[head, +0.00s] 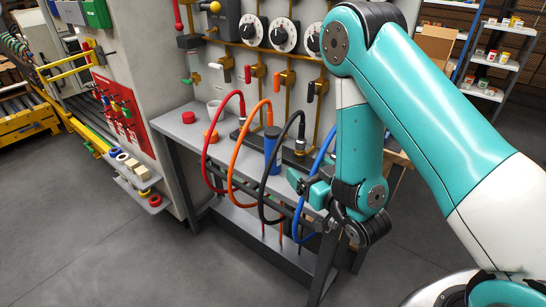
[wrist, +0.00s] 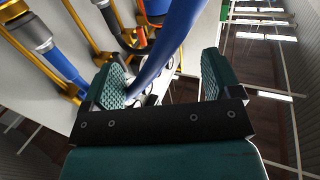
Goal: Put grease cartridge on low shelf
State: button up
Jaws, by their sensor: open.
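The grease cartridge appears to be the blue cylinder with a dark top (head: 271,152), standing upright on the grey bench among the hoses. My gripper (head: 307,187) is open at the bench's right front, to the right of the cartridge and apart from it. In the wrist view, my open jaws (wrist: 163,82) have a thick blue hose (wrist: 168,45) crossing between them and overlapping the left finger. The low shelf (head: 262,236) is under the bench top, partly hidden by hoses.
Red (head: 223,140), orange (head: 235,155), black (head: 265,185) and blue (head: 302,225) hoses loop over the bench's front edge. Dials and valves line the panel behind. The floor in front is clear.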

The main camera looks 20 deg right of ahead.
aim_at(278, 140)
jog(key=p+x, duration=0.4)
jog(key=x, duration=0.8)
jog(key=shift+s+a+r, duration=0.1)
jog(key=p+x, duration=0.3)
jog(key=shift+w+r+p, duration=0.25)
jog(key=shift+w+p, duration=0.1)
jog(key=shift+w, duration=0.1)
jog(key=shift+w+f+p, duration=0.25)
jog(key=shift+w+p, duration=0.2)
jog(key=shift+w, duration=0.3)
grip_shut()
